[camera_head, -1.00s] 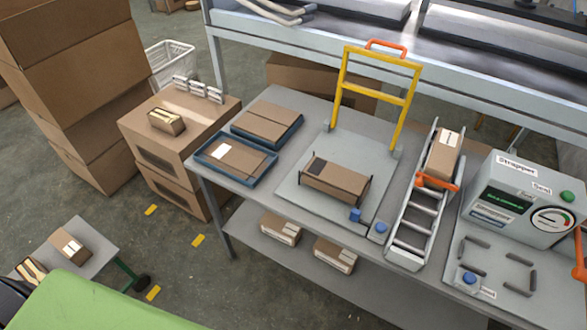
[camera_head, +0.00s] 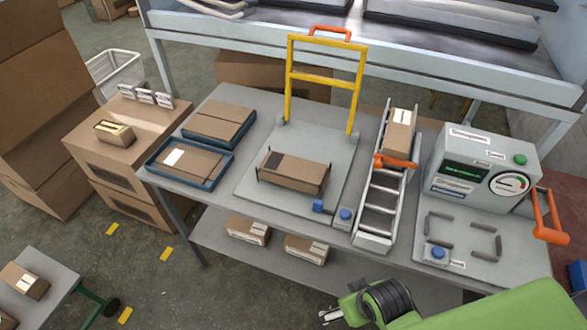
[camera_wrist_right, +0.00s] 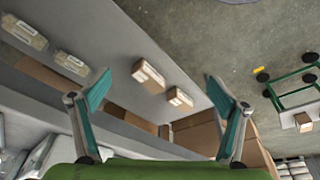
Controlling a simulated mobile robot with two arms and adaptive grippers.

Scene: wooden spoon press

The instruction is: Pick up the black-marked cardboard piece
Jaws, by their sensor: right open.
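A cardboard piece with a black patch at its left end (camera_head: 292,172) lies on the grey plate (camera_head: 262,187) below the yellow frame, between thin dark posts. Another cardboard piece with a white label (camera_head: 190,161) lies in the front blue tray, and a plain one (camera_head: 219,122) lies in the rear tray. My right gripper (camera_head: 328,316) is at the bottom of the head view, in front of the bench and well apart from the black-marked piece. The right wrist view shows its teal fingers (camera_wrist_right: 158,90) spread with nothing between them. My left gripper is not in view.
The yellow frame (camera_head: 359,90) stands at the back of the plate. A ladder-like rack (camera_head: 381,198) holding a box is to its right, then the Strapper machine (camera_head: 487,165). Boxes (camera_head: 306,249) sit on the lower shelf. Bare bench shows behind the plate.

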